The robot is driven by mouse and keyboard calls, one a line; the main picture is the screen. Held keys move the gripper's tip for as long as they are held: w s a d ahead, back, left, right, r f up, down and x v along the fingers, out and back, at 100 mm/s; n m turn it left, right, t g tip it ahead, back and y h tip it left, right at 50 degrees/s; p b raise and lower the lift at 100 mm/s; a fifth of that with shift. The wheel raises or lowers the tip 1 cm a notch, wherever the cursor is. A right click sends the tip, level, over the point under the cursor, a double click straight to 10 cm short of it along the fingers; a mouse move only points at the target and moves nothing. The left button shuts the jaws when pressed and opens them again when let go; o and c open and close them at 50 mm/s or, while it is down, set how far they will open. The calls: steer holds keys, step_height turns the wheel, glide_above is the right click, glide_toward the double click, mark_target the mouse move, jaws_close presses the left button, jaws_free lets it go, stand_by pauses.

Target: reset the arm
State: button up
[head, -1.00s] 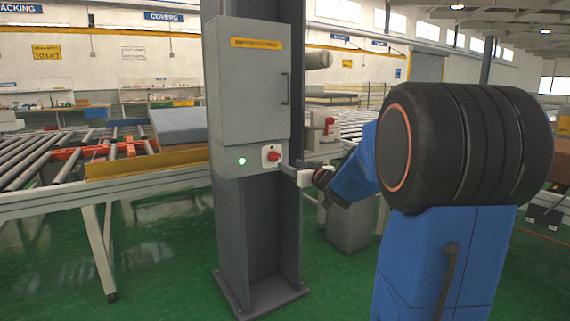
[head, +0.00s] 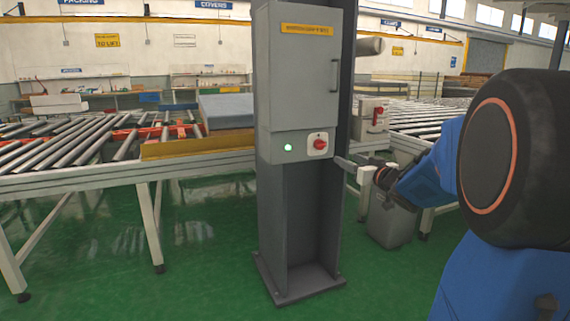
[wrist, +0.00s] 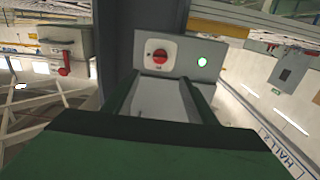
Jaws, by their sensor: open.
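A red rotary switch (head: 319,145) sits on a white plate low on a grey control cabinet (head: 297,75). A green lamp (head: 288,147) is lit to its left.
The cabinet is fixed to a grey column (head: 300,285) on the green floor. A roller conveyor (head: 70,150) with a grey mattress-like block (head: 225,110) stands left. Another conveyor (head: 420,118) and a box with a red handle (head: 372,120) stand right. Floor in front is clear.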

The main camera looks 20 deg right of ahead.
steer(key=shift+a, duration=0.1)
steer(key=s+a+f+g, duration=0.4)
steer(key=s+a+f, duration=0.2)
steer(key=s, duration=0.5)
steer(key=s+a+f+g, duration=0.4)
steer(key=s+a+f, duration=0.2)
steer(key=s+a, duration=0.3)
steer(key=s+a+f+g, duration=0.5)
steer(key=s+a+f, duration=0.2)
steer(key=s, duration=0.8)
steer(key=shift+a+h, duration=0.3)
